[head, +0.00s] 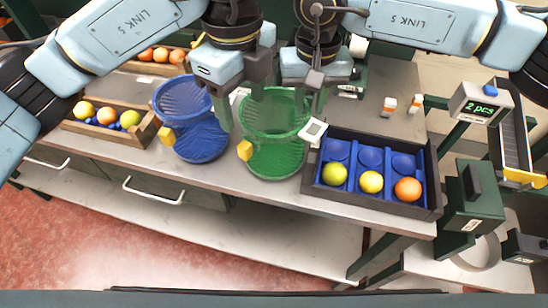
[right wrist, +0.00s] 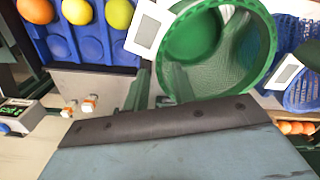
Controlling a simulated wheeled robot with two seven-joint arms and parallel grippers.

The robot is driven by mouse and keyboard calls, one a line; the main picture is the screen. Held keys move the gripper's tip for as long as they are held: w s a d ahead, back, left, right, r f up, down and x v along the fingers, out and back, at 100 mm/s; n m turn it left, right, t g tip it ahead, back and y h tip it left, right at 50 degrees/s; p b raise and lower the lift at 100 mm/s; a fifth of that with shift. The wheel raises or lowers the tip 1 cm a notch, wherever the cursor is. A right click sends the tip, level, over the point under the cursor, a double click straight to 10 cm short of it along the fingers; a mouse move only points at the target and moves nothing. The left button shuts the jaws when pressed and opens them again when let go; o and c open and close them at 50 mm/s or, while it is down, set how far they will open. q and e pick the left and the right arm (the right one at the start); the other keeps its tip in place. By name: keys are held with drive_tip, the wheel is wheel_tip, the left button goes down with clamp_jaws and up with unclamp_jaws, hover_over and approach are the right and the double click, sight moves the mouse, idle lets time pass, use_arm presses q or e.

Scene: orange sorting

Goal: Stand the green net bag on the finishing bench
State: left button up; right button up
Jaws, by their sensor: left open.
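The green net bag (head: 272,128) stands upright and open-topped on the long bench, with a yellow tag low on its left and a white tag (head: 313,131) at its right. The right wrist view looks down into the green bag (right wrist: 215,45). My left gripper (head: 240,105) is open, its fingers at the bag's left rim. My right gripper (head: 308,100) is at the right rim beside the white tag. In the right wrist view its fingers (right wrist: 157,85) are apart; contact with the rim is unclear. I cannot tell which surface is the finishing bench.
A blue net bag (head: 200,135) stands close on the left. A dark tray (head: 375,203) with blue cups and several fruits is on the right. Wooden crates (head: 141,133) hold fruit at the left. A scale display (head: 480,107) and a chute (head: 515,135) stand at far right.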

drive_tip(key=shift+r, duration=2.3)
